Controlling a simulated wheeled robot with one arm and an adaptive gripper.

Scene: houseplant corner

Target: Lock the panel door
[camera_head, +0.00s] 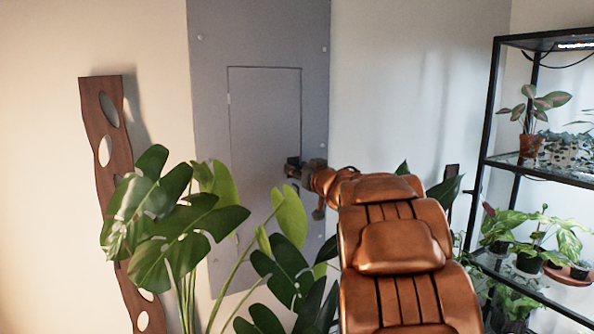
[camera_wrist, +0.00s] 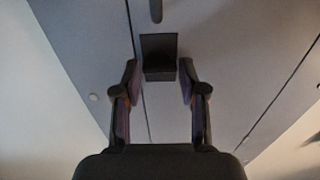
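The grey panel door (camera_head: 265,130) is a tall rectangle set in a larger grey panel on the wall. It looks flush with the panel around it. My gripper (camera_head: 297,168) is at the door's right edge, about mid-height or lower, and hides part of that edge. In the wrist view, a dark square block (camera_wrist: 159,52), which looks like the latch, lies over the seam. My gripper's fingers (camera_wrist: 159,75) are open, one on each side of the block, with narrow gaps. A dark rounded bar (camera_wrist: 156,9) shows at the top edge. I cannot tell whether the latch is locked.
A large leafy plant (camera_head: 190,225) stands in front of the panel's lower part. A wavy wooden board with holes (camera_head: 107,150) leans on the wall at the left. A black-framed shelf (camera_head: 490,130) with potted plants stands at the right. The wall between panel and shelf is mostly bare.

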